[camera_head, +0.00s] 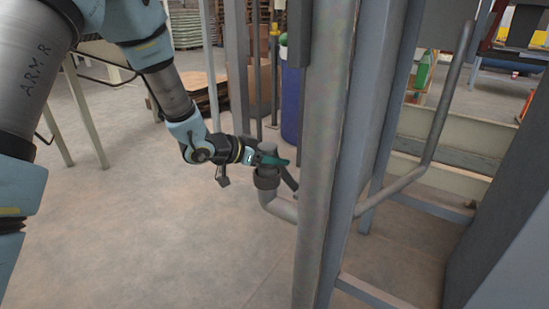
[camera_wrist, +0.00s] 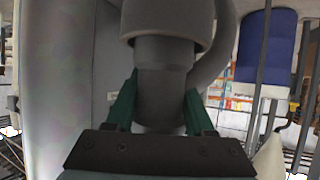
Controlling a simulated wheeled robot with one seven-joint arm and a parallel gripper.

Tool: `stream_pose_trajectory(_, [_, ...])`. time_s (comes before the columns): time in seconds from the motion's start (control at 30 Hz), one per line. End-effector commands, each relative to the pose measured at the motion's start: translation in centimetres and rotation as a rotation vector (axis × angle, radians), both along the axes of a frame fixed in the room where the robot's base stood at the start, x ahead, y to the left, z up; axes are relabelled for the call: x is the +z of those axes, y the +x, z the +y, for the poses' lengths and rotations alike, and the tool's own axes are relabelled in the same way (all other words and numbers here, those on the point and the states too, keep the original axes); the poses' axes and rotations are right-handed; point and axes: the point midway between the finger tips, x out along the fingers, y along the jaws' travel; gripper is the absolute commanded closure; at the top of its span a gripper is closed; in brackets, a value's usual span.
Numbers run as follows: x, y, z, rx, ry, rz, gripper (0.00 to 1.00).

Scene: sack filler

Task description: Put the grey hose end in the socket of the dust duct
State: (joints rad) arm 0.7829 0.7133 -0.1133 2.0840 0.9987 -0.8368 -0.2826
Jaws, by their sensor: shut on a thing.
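The grey hose end (camera_wrist: 162,85) is between my gripper's green fingers in the wrist view. My gripper (camera_head: 268,159) is shut on it, directly above the socket. The dark grey socket (camera_head: 267,180) tops the bent dust duct (camera_head: 283,208) and also shows at the top of the wrist view (camera_wrist: 168,18). The hose end lines up with the socket, and its end appears to be at or within the socket's rim. How deep it sits cannot be told. In the head view my fingers partly hide the hose end.
A thick grey post (camera_head: 324,150) stands close to the right of the socket. A bent grey rail (camera_head: 435,140) is farther right. A blue drum (camera_head: 292,105) stands behind. The concrete floor (camera_head: 170,230) at left and in front is clear.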

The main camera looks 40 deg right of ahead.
Motion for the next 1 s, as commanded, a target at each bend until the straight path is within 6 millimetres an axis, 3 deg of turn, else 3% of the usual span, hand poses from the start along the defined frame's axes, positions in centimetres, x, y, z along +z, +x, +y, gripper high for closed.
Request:
stream_pose_trajectory(0.3, [-0.3, 0.0, 0.0, 0.000, -0.001, -0.001, 1.00])
stream_pose_trajectory(0.33, [-0.3, 0.0, 0.0, 0.000, -0.001, -0.001, 0.45])
stream_pose_trajectory(0.6, [-0.2, 0.0, 0.0, 0.000, -0.001, -0.001, 0.16])
stream_pose_trajectory(0.9, [0.3, 0.0, 0.0, 0.000, -0.001, -0.001, 0.16])
stream_pose_trajectory(1.0, [0.6, 0.3, 1.0, 0.003, -0.001, -0.001, 0.16])
